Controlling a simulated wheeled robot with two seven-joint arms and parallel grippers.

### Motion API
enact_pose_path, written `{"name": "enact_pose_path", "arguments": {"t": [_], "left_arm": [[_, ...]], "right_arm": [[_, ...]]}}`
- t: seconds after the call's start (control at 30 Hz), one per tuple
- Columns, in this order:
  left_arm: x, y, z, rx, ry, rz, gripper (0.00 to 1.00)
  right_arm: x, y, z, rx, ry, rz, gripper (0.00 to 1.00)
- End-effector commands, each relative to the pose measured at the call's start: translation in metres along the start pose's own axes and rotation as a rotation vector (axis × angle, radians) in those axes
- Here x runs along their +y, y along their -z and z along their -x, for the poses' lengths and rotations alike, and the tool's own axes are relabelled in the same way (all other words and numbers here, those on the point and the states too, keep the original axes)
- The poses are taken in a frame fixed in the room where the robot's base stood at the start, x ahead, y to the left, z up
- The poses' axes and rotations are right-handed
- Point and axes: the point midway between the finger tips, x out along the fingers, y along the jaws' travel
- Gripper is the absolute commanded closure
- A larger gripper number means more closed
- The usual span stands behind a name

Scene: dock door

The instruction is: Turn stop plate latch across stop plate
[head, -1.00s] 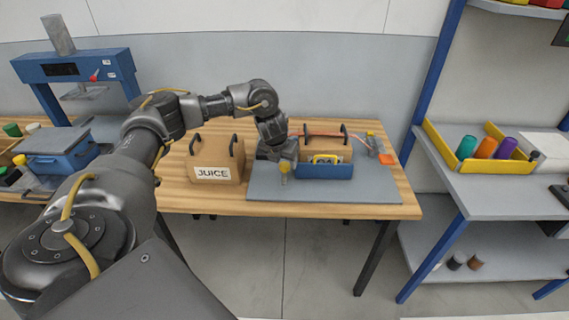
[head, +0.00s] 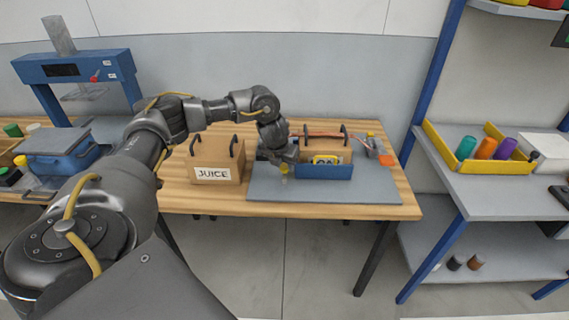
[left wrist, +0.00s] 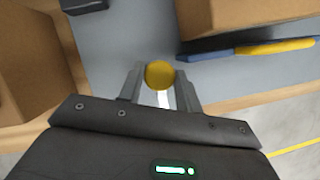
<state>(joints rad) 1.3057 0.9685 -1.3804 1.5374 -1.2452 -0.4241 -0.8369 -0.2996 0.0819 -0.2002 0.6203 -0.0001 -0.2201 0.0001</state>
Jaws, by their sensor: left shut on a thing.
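The blue stop plate (head: 324,171) stands upright in front of a cardboard box on a grey mat. In the left wrist view, its top edge (left wrist: 212,54) shows blue with a yellow part toward the right. The latch shows as a yellow round knob (left wrist: 159,74) with a pale strip below it, left of the plate. It also shows small in the head view (head: 284,168). My left gripper (head: 285,172) is shut on the knob, with one finger on each side in the left wrist view (left wrist: 160,80). The latch's pivot is hidden. My right gripper is not in view.
A JUICE box (head: 217,160) with black handles stands left of the gripper. The handled cardboard box (head: 338,145) stands behind the plate. A small grey holder (head: 374,147) stands at the mat's right. The front of the grey mat (head: 310,189) is clear.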

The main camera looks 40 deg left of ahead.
Motion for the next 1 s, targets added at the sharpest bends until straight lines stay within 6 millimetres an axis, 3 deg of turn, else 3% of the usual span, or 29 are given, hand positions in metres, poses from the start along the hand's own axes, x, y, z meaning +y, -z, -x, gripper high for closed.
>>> {"name": "enact_pose_path", "arguments": {"t": [0.37,1.0], "left_arm": [[-0.002,-0.002,0.005,0.001,-0.068,0.164,0.89],[-0.006,-0.004,0.005,0.001,-0.299,0.722,0.89]], "right_arm": [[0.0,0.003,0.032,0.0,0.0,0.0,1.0],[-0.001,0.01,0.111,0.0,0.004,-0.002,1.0]]}}
